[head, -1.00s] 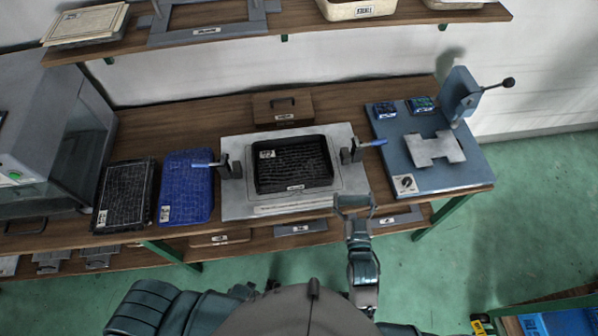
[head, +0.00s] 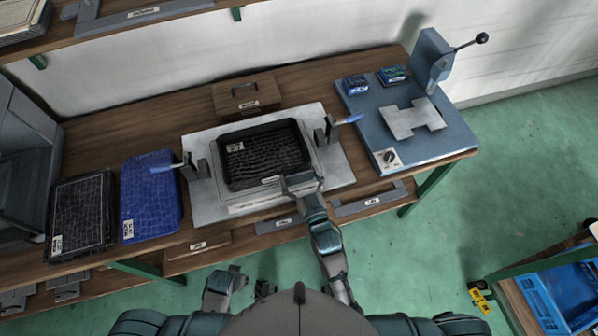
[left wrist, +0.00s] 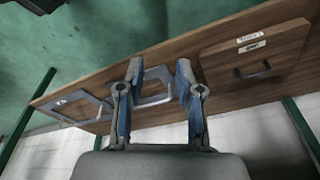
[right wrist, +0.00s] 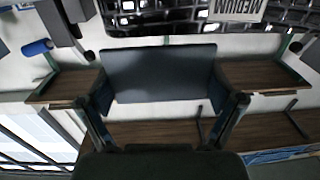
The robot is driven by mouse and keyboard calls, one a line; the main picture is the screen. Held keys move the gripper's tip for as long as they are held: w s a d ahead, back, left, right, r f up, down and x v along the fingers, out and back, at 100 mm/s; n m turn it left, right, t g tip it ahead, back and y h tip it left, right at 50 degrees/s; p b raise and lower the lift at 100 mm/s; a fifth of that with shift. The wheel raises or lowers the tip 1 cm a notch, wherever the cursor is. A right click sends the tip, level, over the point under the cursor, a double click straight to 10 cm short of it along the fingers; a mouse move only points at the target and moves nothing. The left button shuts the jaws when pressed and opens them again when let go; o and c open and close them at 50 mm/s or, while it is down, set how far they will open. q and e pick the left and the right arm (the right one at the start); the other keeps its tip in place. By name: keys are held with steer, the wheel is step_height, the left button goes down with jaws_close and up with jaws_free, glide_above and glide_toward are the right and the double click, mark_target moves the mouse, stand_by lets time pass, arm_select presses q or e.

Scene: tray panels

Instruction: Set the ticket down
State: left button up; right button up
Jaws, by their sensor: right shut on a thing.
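My right gripper (right wrist: 162,105) is shut on a dark grey flat rectangular card, the ticket (right wrist: 158,75), in the right wrist view. No print shows on the side facing that camera. In the head view the right gripper (head: 300,183) is over the front right corner of the black textured tray (head: 262,183), which lies in the light grey fixture. I cannot tell whether the ticket touches the tray. A white MEDIUM label (right wrist: 236,10) shows on the tray. My left gripper (left wrist: 160,72) is open and empty, low in front of the bench.
Blue-handled clamps (head: 345,120) stand on both sides of the fixture plate (head: 335,165). A blue panel (head: 150,190) and a black panel (head: 80,215) lie to the left. A blue press station (head: 440,140) stands right. A wooden lidded box (head: 247,95) is behind.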

mark_target(298, 169)
steer(key=w, duration=0.2)
steer(key=shift+w+f, duration=0.1)
steer(key=shift+w, duration=0.2)
steer(key=shift+w+f, duration=0.2)
steer(key=shift+f, duration=0.05)
steer(key=f, duration=0.1)
steer(key=f+b, duration=0.1)
steer(key=f, duration=0.1)
steer(key=shift+s+d+f, duration=0.15)
steer(key=shift+d, duration=0.05)
steer(key=o, duration=0.8)
arm_select(q)
step_height(298, 169, up, 4)
steer(key=shift+s+a+r, duration=0.1)
arm_select(e)
steer(key=shift+a, duration=0.1)
steer(key=shift+s, duration=0.2)
arm_select(q)
step_height(298, 169, down, 4)
steer(key=shift+r+p, duration=0.2)
steer(key=shift+p, duration=0.3)
arm_select(e)
steer(key=v, duration=1.1)
steer(key=shift+s+d, duration=0.2)
steer(key=shift+s, duration=0.05)
